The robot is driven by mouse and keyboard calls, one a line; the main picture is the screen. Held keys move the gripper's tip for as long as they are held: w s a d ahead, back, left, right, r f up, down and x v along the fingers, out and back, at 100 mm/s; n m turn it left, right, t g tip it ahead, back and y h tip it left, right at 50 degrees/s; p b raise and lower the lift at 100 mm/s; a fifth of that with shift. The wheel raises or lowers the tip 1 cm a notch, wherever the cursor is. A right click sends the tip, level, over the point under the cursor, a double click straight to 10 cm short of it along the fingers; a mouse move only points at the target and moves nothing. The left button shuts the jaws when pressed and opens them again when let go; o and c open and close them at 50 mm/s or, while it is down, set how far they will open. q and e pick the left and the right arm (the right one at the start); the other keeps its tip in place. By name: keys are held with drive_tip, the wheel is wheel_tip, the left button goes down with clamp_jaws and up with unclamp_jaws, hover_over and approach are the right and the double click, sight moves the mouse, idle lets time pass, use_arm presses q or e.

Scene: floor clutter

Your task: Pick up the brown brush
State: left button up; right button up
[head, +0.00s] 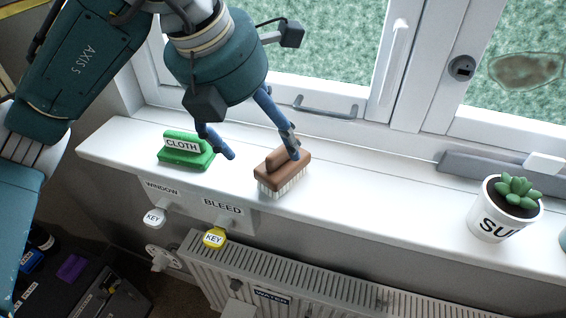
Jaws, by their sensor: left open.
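The brown brush (291,176) lies on the white windowsill, bristles down, with a raised handle on its top. My left gripper (262,157) comes down over the sill from the upper left, with its two blue fingers spread apart. One fingertip is at the brush's handle, overlapping it in the picture; I cannot tell whether it touches. The other fingertip is to the left of the brush, between it and the green cloth holder (173,160). Nothing is between the fingers that I can see held. My right gripper is not in view.
A potted succulent (494,222) stands on the windowsill (385,205) at the right. The window frame and its handle (325,107) are behind the gripper.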

sight(278, 156)
use_arm(q)
drive_tip(key=shift+d+f, duration=0.3)
drive_tip(key=shift+f, duration=0.6)
drive_tip(key=p+x, duration=0.1)
drive_tip(key=x, duration=0.1)
drive_tip(key=p+x, duration=0.2)
drive_tip(key=x, duration=0.1)
drive_tip(key=shift+w+d+r, duration=0.1)
drive_tip(key=shift+d, duration=0.1)
drive_tip(key=shift+w+d+f, duration=0.1)
drive_tip(key=shift+w+f, duration=0.05)
drive_tip(key=shift+f, duration=0.3)
drive_tip(key=c, duration=1.4)
drive_tip(key=shift+r, duration=0.15)
